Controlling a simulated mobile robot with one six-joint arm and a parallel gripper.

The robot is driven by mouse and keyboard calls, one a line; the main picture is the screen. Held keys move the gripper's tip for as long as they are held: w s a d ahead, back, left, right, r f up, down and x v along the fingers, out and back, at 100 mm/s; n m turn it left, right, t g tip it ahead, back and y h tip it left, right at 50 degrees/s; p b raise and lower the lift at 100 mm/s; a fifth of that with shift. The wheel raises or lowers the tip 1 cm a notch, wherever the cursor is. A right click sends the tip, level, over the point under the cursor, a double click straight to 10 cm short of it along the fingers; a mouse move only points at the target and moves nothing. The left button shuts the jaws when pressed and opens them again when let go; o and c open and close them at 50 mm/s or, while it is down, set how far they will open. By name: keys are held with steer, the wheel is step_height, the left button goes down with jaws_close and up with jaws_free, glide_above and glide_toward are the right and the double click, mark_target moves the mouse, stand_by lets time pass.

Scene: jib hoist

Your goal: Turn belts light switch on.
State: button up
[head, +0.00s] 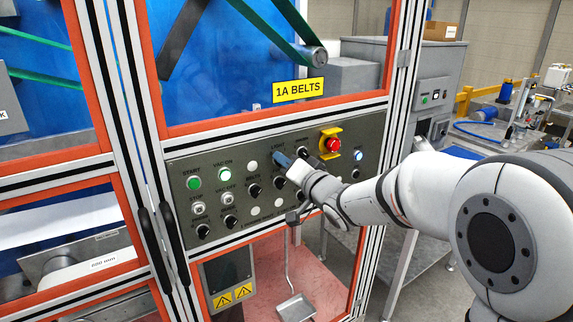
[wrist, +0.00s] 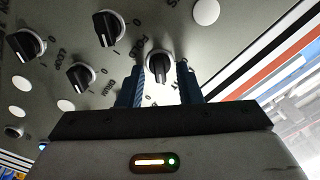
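The panel (head: 215,172) under the yellow "1A BELTS" sign carries buttons and black rotary switches. A "LIGHT" label (head: 278,148) shows just above my gripper (head: 283,160), whose blue fingers cover the switch below the label in the head view. In the wrist view, my gripper (wrist: 160,88) has its two blue fingers apart, one on each side of a black-handled switch (wrist: 158,66) with a pale bezel. Gaps show between the handle and the fingers. The switch's label is partly hidden and hard to read, and its set position is unclear.
Several other black switches, such as one at upper left in the wrist view (wrist: 108,28), sit close by. A red emergency stop (head: 333,145) on a yellow guard is just right of my gripper. An orange-edged frame surrounds the panel.

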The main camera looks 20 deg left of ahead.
steer(key=b+v, duration=0.2)
steer(key=v, duration=0.5)
steer(key=shift+s+d, duration=0.2)
steer(key=shift+d, duration=0.15)
steer(key=s+d+f+m+h, duration=0.1)
steer(key=s+d+f+h, duration=0.15)
steer(key=d+h, duration=0.6)
steer(key=s+d+f+m+h, duration=0.1)
steer(key=d+f+h, duration=0.2)
steer(key=d, duration=1)
steer(key=s+d+f+g, duration=0.2)
steer(key=s, duration=0.4)
steer(key=s+d+f+g+h, duration=0.1)
steer(key=s+d+f+g, duration=0.2)
steer(key=s, duration=0.4)
steer(key=s+d+f+n+g+h, duration=0.1)
steer(key=s+d+f+g, duration=0.1)
steer(key=s, duration=0.5)
steer(key=shift+d+f+g, duration=0.3)
steer(key=shift+f+g, duration=0.05)
steer(key=shift+g, duration=0.35)
